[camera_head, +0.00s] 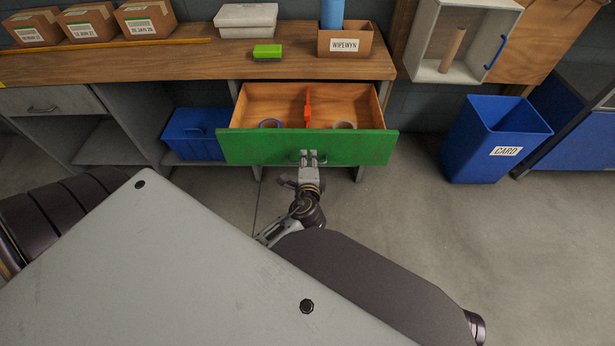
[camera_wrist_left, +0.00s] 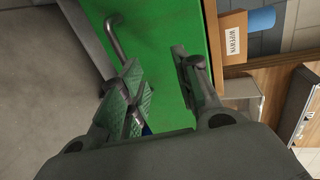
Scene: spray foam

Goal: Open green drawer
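The green drawer (camera_head: 250,148) under the wooden bench is pulled out, its inside showing. Its metal handle (camera_wrist_left: 117,40) is on the green front, at upper left in the left wrist view. In the head view the handle is mostly hidden by my left gripper (camera_head: 313,156), which is right at the middle of the front. In the left wrist view my left gripper's two fingers (camera_wrist_left: 162,82) are apart, with green front between them. The handle shows off to the left, not between the fingertips. I cannot tell whether a finger touches it. My right gripper is not in view.
The drawer holds an orange-red item (camera_head: 308,106), a blue ring (camera_head: 270,123) and a tape roll (camera_head: 343,125). A blue bin (camera_head: 465,135) stands at right, a blue box (camera_head: 192,135) at left. A cardboard box (camera_head: 345,43) sits on the bench (camera_head: 215,66).

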